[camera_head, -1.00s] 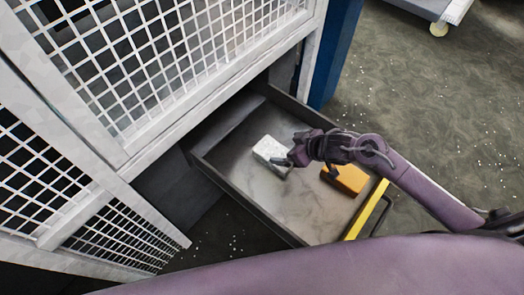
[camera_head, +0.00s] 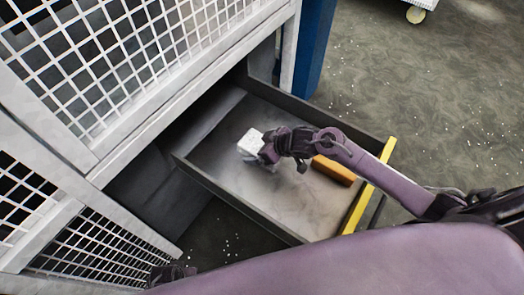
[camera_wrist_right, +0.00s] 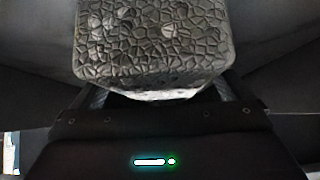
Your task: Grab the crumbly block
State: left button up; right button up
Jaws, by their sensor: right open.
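The crumbly block (camera_head: 250,142) is whitish and lies in the open drawer, toward its back. My right gripper (camera_head: 266,155) is open at the block's near right side and covers part of it. In the right wrist view the block (camera_wrist_right: 150,40) shows a cracked, cell-like surface and fills the top middle. The open fingers of my right gripper (camera_wrist_right: 160,97) reach along both sides of its lower end; I cannot tell whether they touch it. A dark purple part at the lower left edge of the head view may be my left gripper (camera_head: 172,273); its jaws cannot be made out.
The drawer (camera_head: 225,198) has dark walls and a yellow front edge (camera_head: 368,195). An orange block (camera_head: 333,171) lies in it, partly under my right arm. White mesh panels (camera_head: 130,65) stand at left and a blue post (camera_head: 315,45) behind. White crumbs dot the floor.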

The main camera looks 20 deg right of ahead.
jog(key=shift+w+a+f, duration=0.25)
jog(key=shift+w+f, duration=0.05)
jog(key=shift+f, duration=0.1)
jog(key=c, duration=1.1)
jog(key=shift+o, duration=0.2)
